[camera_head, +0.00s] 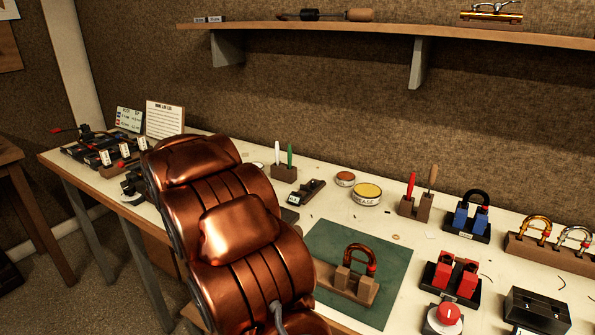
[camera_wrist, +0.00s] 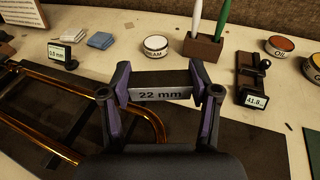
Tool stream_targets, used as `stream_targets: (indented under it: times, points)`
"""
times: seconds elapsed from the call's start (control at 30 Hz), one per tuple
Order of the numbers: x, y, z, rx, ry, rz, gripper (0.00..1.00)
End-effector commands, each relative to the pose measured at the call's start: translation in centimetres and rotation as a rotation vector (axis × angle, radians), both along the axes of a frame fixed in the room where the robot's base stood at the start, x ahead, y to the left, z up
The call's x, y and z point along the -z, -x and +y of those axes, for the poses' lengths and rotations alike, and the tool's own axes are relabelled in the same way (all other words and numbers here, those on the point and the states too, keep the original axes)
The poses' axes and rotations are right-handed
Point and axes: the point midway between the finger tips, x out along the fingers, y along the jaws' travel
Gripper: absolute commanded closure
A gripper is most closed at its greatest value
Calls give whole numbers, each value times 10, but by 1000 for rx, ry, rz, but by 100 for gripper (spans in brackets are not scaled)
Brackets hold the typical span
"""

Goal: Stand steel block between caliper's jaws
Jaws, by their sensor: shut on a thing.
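A steel block (camera_wrist: 160,95) marked "22 mm" is held lengthwise between the two fingertips of my gripper (camera_wrist: 160,82) in the wrist view. The gripper is shut on its ends, with the label facing the camera. The likely caliper (camera_wrist: 253,80), a dark device with a small display reading about 41.8, lies to the right of the gripper and apart from it. It also shows in the head view (camera_head: 310,190), on the bench just right of my copper-coloured arm. I cannot make out its jaw gap clearly. My arm hides the gripper and block in the head view.
A brass tube (camera_wrist: 90,90) on a dark base lies below left of the gripper. A wooden pen holder (camera_wrist: 203,48) and a white tin (camera_wrist: 156,46) stand behind. A green mat (camera_head: 388,265) with a copper bow (camera_head: 358,257) lies right of my arm.

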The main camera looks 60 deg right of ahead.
Motion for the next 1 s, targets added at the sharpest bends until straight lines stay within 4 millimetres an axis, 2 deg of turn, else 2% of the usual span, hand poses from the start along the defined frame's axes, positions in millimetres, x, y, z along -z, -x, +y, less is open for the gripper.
stream_targets:
  times: [0.03,0.2,0.3,0.4,0.6,1.0]
  points:
    - [6,14,-24,51,1,-2,87]
    - [12,58,-88,195,2,-3,87]
    - [15,82,-117,263,2,-1,87]
    - [17,101,-138,314,2,-2,87]
    - [18,119,-157,358,1,0,87]
    - [18,120,-157,360,1,-1,87]
